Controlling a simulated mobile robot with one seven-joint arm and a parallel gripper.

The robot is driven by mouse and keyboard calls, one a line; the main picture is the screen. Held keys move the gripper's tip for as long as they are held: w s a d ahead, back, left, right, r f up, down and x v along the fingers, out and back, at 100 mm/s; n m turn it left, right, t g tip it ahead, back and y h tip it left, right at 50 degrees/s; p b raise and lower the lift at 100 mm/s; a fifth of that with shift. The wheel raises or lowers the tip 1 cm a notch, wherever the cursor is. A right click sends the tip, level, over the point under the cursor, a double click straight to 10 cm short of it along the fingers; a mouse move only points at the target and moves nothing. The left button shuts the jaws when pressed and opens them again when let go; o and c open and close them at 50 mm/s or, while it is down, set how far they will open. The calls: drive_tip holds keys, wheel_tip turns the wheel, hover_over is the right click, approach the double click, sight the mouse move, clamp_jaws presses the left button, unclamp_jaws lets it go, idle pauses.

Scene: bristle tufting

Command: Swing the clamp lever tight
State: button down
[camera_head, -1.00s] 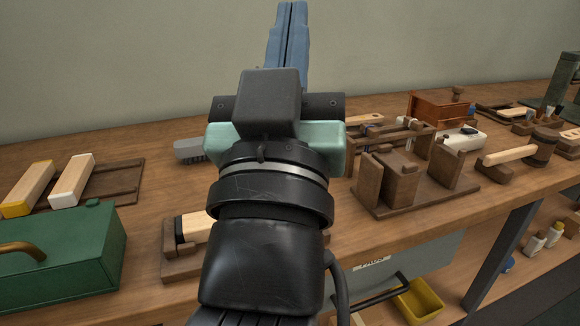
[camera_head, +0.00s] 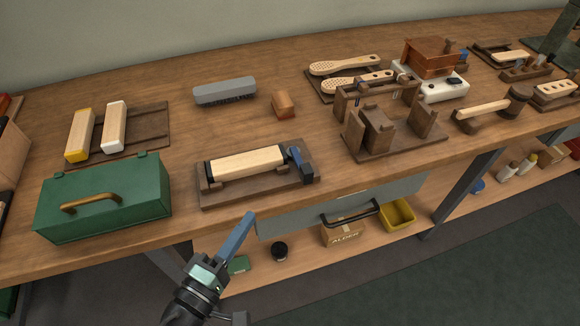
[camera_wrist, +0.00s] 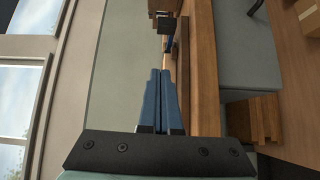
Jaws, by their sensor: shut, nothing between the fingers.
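The clamp fixture is a dark wooden base (camera_head: 265,187) near the bench's front edge, holding a pale wooden block (camera_head: 245,165) lengthwise. At the block's right end is the clamp, with a blue lever (camera_head: 295,155) and a black body (camera_head: 307,173). My gripper (camera_head: 250,216) has blue fingers, shut and empty. It is in front of the bench edge, below and left of the clamp, touching nothing that I can see. In the wrist view the closed fingertips (camera_wrist: 160,73) point toward the clamp's blue lever (camera_wrist: 166,25), which is some distance ahead.
A green toolbox (camera_head: 105,200) stands left of the fixture. A grey brush (camera_head: 224,91) and a small brown block (camera_head: 284,105) lie behind it. A wooden stand (camera_head: 395,135) is to the right.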

drive_tip(key=shift+s+a+f, duration=0.1)
drive_tip(key=shift+s, duration=0.15)
approach(300, 169)
drive_tip(key=w, duration=0.2)
drive_tip(key=w+a, duration=0.1)
drive_tip(key=w, duration=0.1)
drive_tip(key=shift+a, duration=0.15)
drive_tip(key=shift+w+d+f+p, duration=0.1)
drive_tip(key=shift+w+d+p, duration=0.2)
drive_tip(key=shift+d, duration=0.65)
drive_tip(key=shift+w+d+p, duration=0.1)
drive_tip(key=shift+w+d, duration=0.3)
drive_tip(key=shift+d, duration=0.55)
drive_tip(key=shift+d+n, duration=0.1)
drive_tip(key=shift+n, duration=0.2)
